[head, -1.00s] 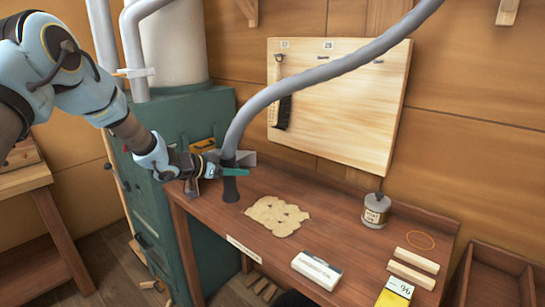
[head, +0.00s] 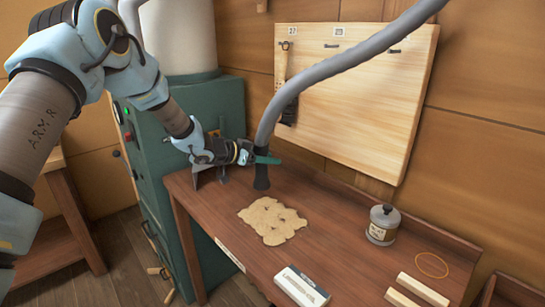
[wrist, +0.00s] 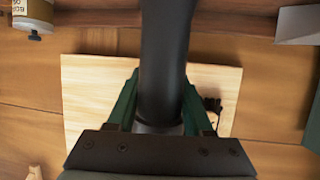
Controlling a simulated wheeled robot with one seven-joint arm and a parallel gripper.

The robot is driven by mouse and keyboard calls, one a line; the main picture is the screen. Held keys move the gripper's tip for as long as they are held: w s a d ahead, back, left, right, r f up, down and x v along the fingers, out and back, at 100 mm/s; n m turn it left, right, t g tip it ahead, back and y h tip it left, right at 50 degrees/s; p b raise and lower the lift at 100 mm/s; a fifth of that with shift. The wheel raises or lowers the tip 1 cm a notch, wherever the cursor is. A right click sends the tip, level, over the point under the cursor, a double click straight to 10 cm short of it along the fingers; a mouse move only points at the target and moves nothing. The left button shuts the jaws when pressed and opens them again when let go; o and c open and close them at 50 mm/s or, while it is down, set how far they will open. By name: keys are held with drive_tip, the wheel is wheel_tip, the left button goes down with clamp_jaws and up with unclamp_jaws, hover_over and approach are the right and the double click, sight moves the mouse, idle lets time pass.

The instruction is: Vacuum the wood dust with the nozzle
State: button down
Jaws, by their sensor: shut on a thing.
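My gripper (head: 258,157) is shut on the nozzle (head: 262,178), a dark flared end on a grey hose (head: 335,75). In the wrist view the nozzle (wrist: 165,60) runs between the green fingers. The nozzle points down, over the rear left part of the workbench. The wood dust (head: 272,220) is a flat tan patch on the bench, in front of the nozzle and slightly to its right. The nozzle's mouth is apart from the patch in the picture; I cannot tell whether it touches the bench top.
A labelled tin (head: 382,226) stands at the back right of the workbench (head: 335,215). A pale tool board (head: 355,100) hangs behind. A green cabinet (head: 185,150) stands at left.

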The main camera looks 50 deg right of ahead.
wheel_tip(320, 180, down, 6)
drive_tip(key=b, duration=0.5)
drive_tip(key=shift+f, duration=0.25)
drive_tip(key=shift+s, duration=0.1)
drive_tip(key=s+a+b, duration=0.1)
drive_tip(key=s+b, duration=0.5)
drive_tip(key=s, duration=0.9)
drive_tip(key=shift+s+b, duration=0.15)
drive_tip(key=shift+b, duration=0.25)
idle(1.6)
drive_tip(key=shift+a+r, duration=0.1)
drive_tip(key=a, duration=0.6)
drive_tip(key=shift+w+a, duration=0.2)
drive_tip(key=shift+a, duration=0.1)
idle(0.9)
